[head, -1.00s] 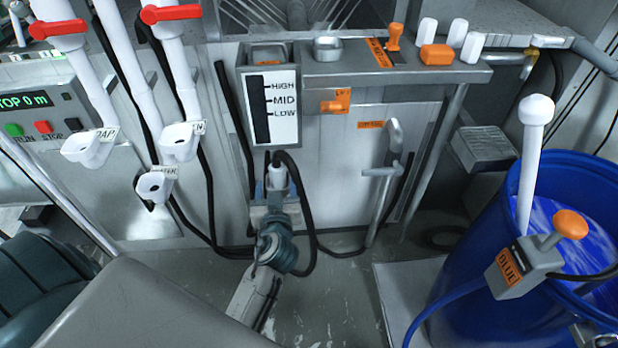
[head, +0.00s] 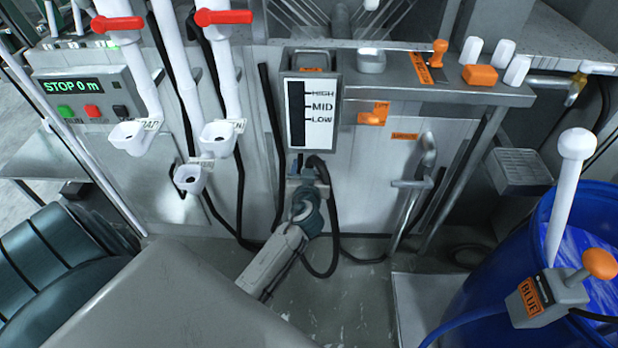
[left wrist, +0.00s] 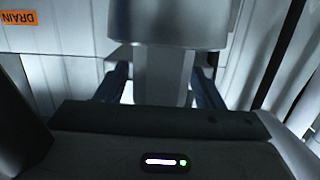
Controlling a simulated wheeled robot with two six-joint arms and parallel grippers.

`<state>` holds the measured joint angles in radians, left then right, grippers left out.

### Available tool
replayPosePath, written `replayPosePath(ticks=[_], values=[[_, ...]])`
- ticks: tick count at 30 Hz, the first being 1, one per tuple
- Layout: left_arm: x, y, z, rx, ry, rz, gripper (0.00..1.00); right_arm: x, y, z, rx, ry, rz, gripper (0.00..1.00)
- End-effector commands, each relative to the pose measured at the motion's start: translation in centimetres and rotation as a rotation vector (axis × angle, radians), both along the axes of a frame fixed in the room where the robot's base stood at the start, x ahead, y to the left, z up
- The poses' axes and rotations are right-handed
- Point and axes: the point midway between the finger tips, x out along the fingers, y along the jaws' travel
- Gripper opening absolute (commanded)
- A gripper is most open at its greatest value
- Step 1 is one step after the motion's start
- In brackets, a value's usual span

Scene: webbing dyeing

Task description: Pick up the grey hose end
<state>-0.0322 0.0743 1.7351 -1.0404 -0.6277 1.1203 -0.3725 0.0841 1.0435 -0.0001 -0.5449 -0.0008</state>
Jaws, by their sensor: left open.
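The grey hose end (left wrist: 165,70) shows in the left wrist view as a grey cylinder with a wider upper part. It stands between the two fingers of my left gripper (left wrist: 162,88), which are open on either side of it. In the head view my left gripper (head: 301,188) is below the level gauge, at the black hose (head: 326,190). The wrist and fingers largely hide the hose end there. I cannot tell whether the fingers touch it. My right gripper is in neither view.
The level gauge (head: 309,112) is just above my left gripper. A grey curved pipe (head: 428,165) stands to its right. White funnels (head: 218,138) hang to the left. A blue barrel (head: 480,300) with a white rod stands at the right.

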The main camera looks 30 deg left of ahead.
Motion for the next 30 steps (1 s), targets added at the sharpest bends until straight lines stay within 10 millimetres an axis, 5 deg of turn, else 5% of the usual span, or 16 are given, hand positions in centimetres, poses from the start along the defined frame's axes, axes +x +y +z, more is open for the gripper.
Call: replayPosePath(ticks=[5,13,23,30], values=[[0.0,0.0,0.0,0.000,0.000,0.000,0.60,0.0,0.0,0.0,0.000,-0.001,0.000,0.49],[0.0,0.0,0.0,0.000,0.000,0.000,0.07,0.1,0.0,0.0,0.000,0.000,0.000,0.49],[0.0,0.0,0.4,0.000,-0.004,0.000,0.07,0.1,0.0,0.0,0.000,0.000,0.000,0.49],[0.0,0.0,3.2,-0.001,-0.008,0.000,0.07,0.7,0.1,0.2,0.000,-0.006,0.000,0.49]])
